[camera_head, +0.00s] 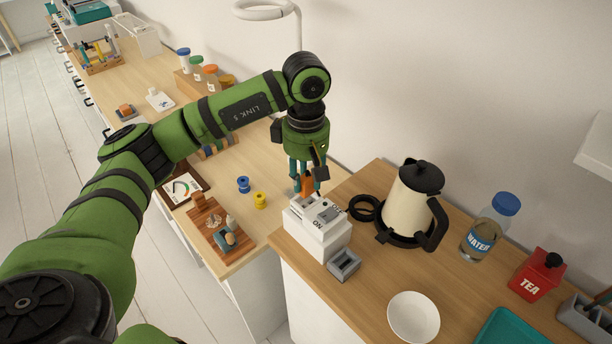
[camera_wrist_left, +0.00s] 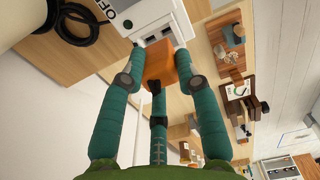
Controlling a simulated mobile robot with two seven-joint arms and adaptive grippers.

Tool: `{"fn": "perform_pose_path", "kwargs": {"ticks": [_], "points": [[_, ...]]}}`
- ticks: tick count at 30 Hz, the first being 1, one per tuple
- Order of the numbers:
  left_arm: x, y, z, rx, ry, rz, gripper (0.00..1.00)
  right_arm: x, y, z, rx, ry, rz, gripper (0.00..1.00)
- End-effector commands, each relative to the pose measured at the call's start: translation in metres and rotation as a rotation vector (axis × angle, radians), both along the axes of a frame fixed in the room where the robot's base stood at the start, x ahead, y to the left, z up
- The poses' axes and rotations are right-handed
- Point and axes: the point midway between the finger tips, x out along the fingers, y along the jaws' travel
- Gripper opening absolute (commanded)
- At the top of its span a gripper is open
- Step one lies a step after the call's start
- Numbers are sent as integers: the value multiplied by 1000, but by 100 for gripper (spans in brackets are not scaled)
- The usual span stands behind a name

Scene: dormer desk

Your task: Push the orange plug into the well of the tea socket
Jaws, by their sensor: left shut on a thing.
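The orange plug (camera_head: 307,186) is held between the teal fingers of my left gripper (camera_head: 306,188), just over the back left of the white socket block. The tea socket (camera_head: 318,240) is a white block on the nearer wooden counter, with a switch and an ON label on top. In the left wrist view, the orange plug (camera_wrist_left: 160,71) sits between the fingers, close to the white socket (camera_wrist_left: 152,27) and its dark openings. The fingers and plug partly cover the well, and I cannot tell whether the plug touches it. My right gripper is not in view.
A small grey box (camera_head: 344,264) stands against the block's front. A black cable coil (camera_head: 364,208) and a cream kettle (camera_head: 408,200) are to its right. A water bottle (camera_head: 484,236), red tea tin (camera_head: 536,275) and white bowl (camera_head: 413,317) stand farther right.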

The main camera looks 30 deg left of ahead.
Motion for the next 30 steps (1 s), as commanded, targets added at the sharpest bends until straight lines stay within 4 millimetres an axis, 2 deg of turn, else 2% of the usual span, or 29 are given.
{"fn": "perform_pose_path", "kwargs": {"ticks": [10,30], "points": [[0,0,-2,0,0,0,1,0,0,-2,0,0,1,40],[0,0,-19,0,-1,0,1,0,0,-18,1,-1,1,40]]}}
